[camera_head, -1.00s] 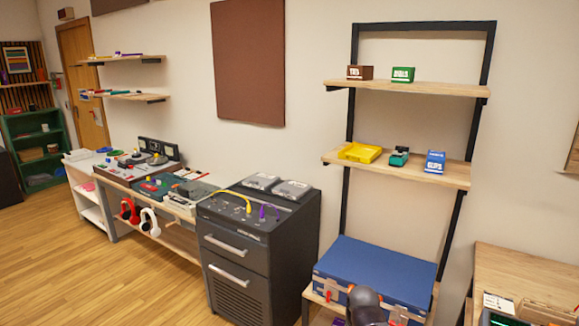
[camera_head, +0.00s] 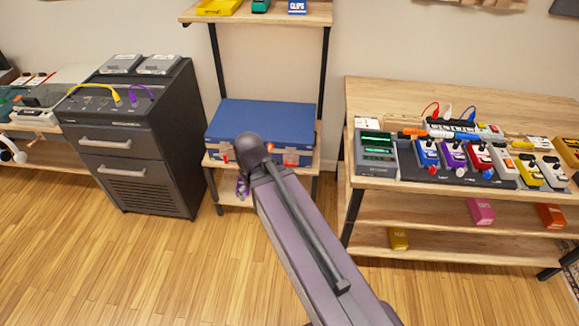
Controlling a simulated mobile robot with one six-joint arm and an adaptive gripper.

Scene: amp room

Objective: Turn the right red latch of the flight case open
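The blue flight case (camera_head: 265,118) sits closed on the low wooden shelf of the black-framed rack. Its front face carries metal fittings and small red latches. The left red latch (camera_head: 226,156) shows left of my arm. The right red latch (camera_head: 290,161) shows just right of my arm's dark joint. Both are too small to tell how they are turned. My arm rises from the bottom and overlaps the middle of the case front.
A dark drawer cabinet (camera_head: 137,150) stands left of the rack. A wooden table (camera_head: 400,95) with several pedals stands at the right. The wooden floor (camera_head: 130,265) in front is clear.

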